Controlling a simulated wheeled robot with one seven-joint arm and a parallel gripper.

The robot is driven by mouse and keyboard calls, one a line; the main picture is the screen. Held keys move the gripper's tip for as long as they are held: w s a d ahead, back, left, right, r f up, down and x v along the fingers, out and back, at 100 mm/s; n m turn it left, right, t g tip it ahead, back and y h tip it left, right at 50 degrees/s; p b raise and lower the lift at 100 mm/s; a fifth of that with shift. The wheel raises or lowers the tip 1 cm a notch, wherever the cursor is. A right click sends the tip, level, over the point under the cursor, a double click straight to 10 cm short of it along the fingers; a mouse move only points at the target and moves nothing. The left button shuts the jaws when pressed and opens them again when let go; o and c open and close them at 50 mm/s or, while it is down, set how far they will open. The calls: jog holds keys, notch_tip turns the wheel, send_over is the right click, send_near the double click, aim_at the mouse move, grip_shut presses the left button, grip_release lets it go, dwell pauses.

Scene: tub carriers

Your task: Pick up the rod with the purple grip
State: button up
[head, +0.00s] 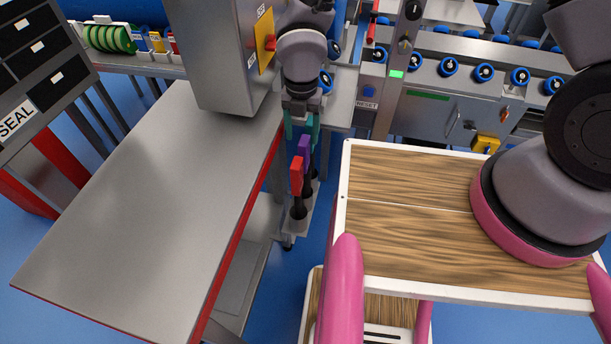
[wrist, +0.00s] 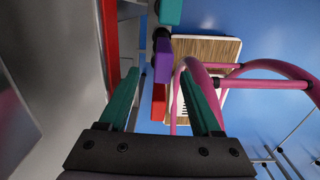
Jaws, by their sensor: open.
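The rod with the purple grip (head: 304,148) stands upright in a narrow grey holder beside the metal table; its dark shaft goes down into a cup. A rod with a red grip (head: 296,176) stands nearer in the same holder. My gripper (head: 301,128) is open, pointing down at the purple grip's upper end. In the wrist view, the purple grip (wrist: 163,61) shows between the lines of the green fingertips (wrist: 160,68), and the red grip (wrist: 158,103) lies below it. I cannot tell whether the fingers reach around the purple grip. A teal grip (wrist: 170,12) shows at the top.
The metal table (head: 150,200) with a red edge lies close left of the rods, and a grey cabinet (head: 215,50) stands on it. A wood-topped cart (head: 410,200) with pink rails stands close right. A roller conveyor (head: 450,68) runs behind.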

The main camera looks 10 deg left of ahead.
jog(key=f, duration=1)
jog(key=shift+w+d, duration=0.2)
jog(key=shift+w, duration=0.05)
jog(key=shift+r, duration=0.1)
grip_shut()
